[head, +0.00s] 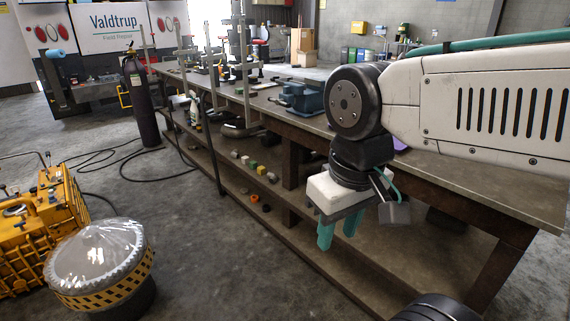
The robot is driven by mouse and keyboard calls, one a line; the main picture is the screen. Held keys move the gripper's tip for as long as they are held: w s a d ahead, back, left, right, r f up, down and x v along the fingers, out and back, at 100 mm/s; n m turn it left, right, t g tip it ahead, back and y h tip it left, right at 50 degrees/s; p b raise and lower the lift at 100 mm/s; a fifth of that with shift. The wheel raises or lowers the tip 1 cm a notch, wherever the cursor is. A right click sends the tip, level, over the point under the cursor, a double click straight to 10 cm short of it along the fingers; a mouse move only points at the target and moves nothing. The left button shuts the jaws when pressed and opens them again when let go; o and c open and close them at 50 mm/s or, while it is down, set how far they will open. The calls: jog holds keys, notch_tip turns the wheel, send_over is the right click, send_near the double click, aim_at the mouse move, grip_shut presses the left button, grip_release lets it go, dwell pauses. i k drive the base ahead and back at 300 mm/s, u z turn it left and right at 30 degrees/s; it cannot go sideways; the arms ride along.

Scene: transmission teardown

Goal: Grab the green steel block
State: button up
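A small green block (253,167) sits in a row of small blocks on the lower shelf of the long workbench (440,178), near the picture's middle. It is tiny in this view, so its exact shape is hard to tell. My gripper (338,231) hangs down in front of the bench, to the right of the row and apart from it. Its two teal fingers are spread with nothing visible between them.
Grey and yellow blocks (262,171) stand close beside the green one. Small orange rings (255,198) lie on the shelf nearby. A blue vise (302,97) is on the bench top. A gas cylinder (140,100) and yellow machinery (40,225) stand left. Open floor lies between.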

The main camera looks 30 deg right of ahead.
aim_at(253, 164)
jog(key=i, duration=1.65)
jog(key=z, duration=0.65)
